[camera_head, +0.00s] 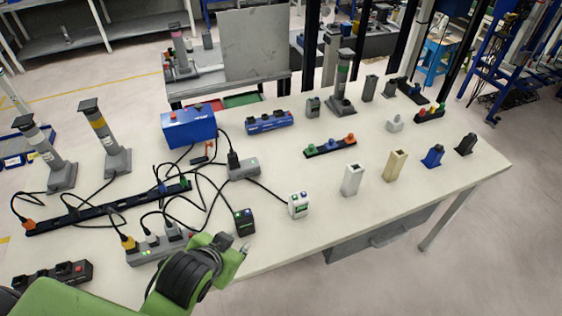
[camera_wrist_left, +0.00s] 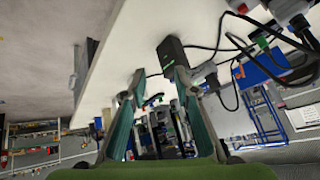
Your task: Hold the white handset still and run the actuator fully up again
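The white handset (camera_head: 299,205) stands on the table right of centre, with a cable running to a grey box (camera_head: 239,168). A dark handset (camera_head: 244,222) stands to its left near the front edge. My left gripper (camera_head: 238,258) is at the table's front edge, just in front of the dark handset and apart from the white one. In the left wrist view the fingers (camera_wrist_left: 155,92) are spread with nothing clearly between them, and a dark handset (camera_wrist_left: 171,52) shows near the fingertips. Grey actuator columns (camera_head: 45,152) (camera_head: 106,138) stand at the left. My right gripper is out of view.
A blue control box (camera_head: 188,126), a power strip (camera_head: 160,244) and tangled cables crowd the table's left half. Several small blocks (camera_head: 395,166) stand at the right. A taller column (camera_head: 341,85) stands at the back. The front right of the table (camera_head: 350,220) is clear.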

